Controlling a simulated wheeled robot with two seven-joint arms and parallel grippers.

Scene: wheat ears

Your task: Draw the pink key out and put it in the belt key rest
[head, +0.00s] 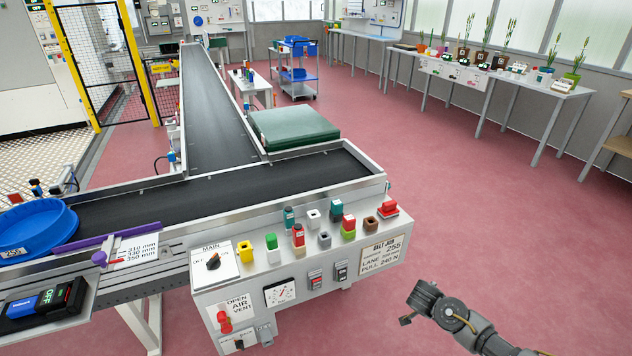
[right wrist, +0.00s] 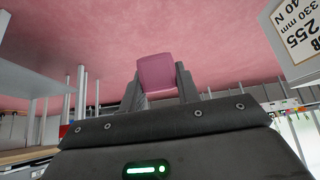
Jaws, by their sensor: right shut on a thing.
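My right gripper (right wrist: 158,92) is shut on a pink block-like piece, the pink key (right wrist: 158,74). It sits between the two fingers and sticks out past their tips in the right wrist view. In the head view my right gripper (head: 409,305) hangs over the floor, right of and apart from the control box (head: 305,272); the key cannot be made out there. Small coloured pieces stand along the box top, including a hollow yellow one (head: 245,251), a white one (head: 313,218) and a brown one (head: 370,225). I cannot tell which is the belt key rest. My left gripper is out of view.
The box front carries a MAIN switch (head: 213,262), a gauge (head: 280,292) and a BELT JOB label (head: 383,254). A black conveyor (head: 215,195) runs behind it. A blue bowl (head: 36,222) is at the left. The red floor (head: 480,225) at the right is clear.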

